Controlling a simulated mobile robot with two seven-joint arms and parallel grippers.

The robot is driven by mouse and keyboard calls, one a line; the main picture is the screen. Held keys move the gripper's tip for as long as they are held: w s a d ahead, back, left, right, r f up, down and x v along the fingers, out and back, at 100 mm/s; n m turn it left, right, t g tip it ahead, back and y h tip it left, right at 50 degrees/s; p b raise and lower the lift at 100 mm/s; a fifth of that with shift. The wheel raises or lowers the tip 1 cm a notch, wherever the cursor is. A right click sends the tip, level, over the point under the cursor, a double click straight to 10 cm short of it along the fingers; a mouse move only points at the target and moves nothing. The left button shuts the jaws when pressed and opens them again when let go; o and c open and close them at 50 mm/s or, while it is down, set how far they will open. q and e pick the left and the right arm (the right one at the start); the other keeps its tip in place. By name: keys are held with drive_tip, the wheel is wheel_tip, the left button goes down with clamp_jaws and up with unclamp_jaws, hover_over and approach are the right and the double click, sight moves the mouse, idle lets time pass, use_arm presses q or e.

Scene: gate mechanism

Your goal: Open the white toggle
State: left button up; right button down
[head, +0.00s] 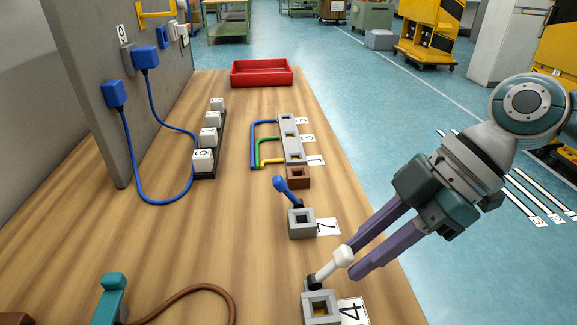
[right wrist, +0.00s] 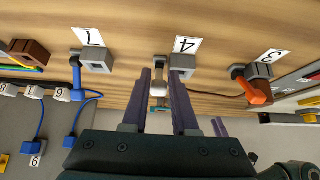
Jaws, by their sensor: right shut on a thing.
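The white toggle (head: 343,256) rises from a grey square housing (head: 320,309) at the front of the wooden table, beside a label reading 4 (head: 352,311). Its white knob sits on a dark stem and leans up and to the right in the head view. My right gripper (head: 354,261) is shut on the knob, with its purple fingers on either side. In the right wrist view, the white toggle (right wrist: 159,88) shows between the fingers, and its grey housing (right wrist: 182,66) is beside it.
A blue toggle (head: 283,188) on a grey housing stands farther back, with a brown block (head: 298,177) behind it. An orange toggle (right wrist: 255,90) shows in the right wrist view. A teal part (head: 113,300) with a brown cable is at front left. A red tray (head: 261,73) stands far back.

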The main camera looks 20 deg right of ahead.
drive_tip(key=shift+d+f, duration=0.15)
use_arm(q)
drive_tip(key=shift+d, duration=0.1)
use_arm(e)
drive_tip(key=c, duration=0.9)
unclamp_jaws()
drive_tip(key=shift+s, duration=0.1)
drive_tip(key=shift+o, duration=1.1)
drive_tip(key=v, duration=1)
use_arm(q)
drive_tip(key=shift+r, duration=0.1)
